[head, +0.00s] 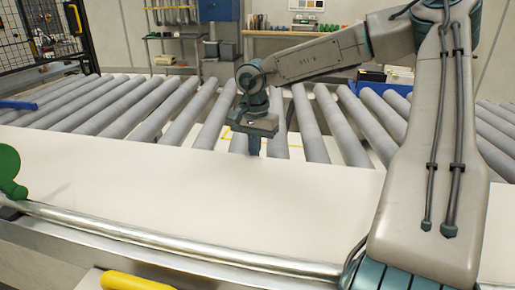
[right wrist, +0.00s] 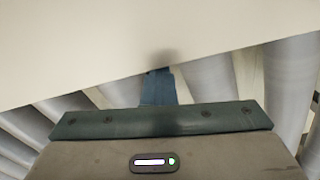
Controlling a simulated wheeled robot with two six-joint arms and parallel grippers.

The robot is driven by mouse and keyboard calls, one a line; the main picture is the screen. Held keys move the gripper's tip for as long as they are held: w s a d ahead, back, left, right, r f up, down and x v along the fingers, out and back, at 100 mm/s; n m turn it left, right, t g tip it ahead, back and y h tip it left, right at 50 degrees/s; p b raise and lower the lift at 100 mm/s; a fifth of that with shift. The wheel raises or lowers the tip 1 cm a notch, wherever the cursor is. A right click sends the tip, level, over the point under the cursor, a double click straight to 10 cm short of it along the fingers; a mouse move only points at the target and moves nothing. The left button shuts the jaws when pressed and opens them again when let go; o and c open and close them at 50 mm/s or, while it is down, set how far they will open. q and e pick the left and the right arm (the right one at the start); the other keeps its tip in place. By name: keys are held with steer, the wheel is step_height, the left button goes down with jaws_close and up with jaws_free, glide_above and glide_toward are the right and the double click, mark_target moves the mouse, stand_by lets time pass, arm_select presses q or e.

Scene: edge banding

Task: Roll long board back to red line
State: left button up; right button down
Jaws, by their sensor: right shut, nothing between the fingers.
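The long board (head: 180,195) is a wide, pale, flat panel lying across the near part of the rollers. Its far edge slants slightly down to the right. My right gripper (head: 254,148) points down at that far edge, shut and empty. In the right wrist view the blue closed fingers (right wrist: 158,82) meet the edge of the board (right wrist: 120,45), with a soft shadow on the board by the tips. I cannot tell whether they touch it. I see no red line. My left gripper is not in view.
A metal rail (head: 150,238) runs along the front. A green rounded part (head: 10,170) stands at the left edge, and a yellow bar (head: 135,281) lies below. A mesh fence (head: 40,35) is at the back left.

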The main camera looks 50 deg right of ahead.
step_height(320, 180, up, 11)
steer(key=p, duration=0.1)
steer(key=shift+a, duration=0.15)
stand_by(0.4)
steer(key=shift+s+f, duration=0.1)
steer(key=shift+f, duration=0.1)
stand_by(0.3)
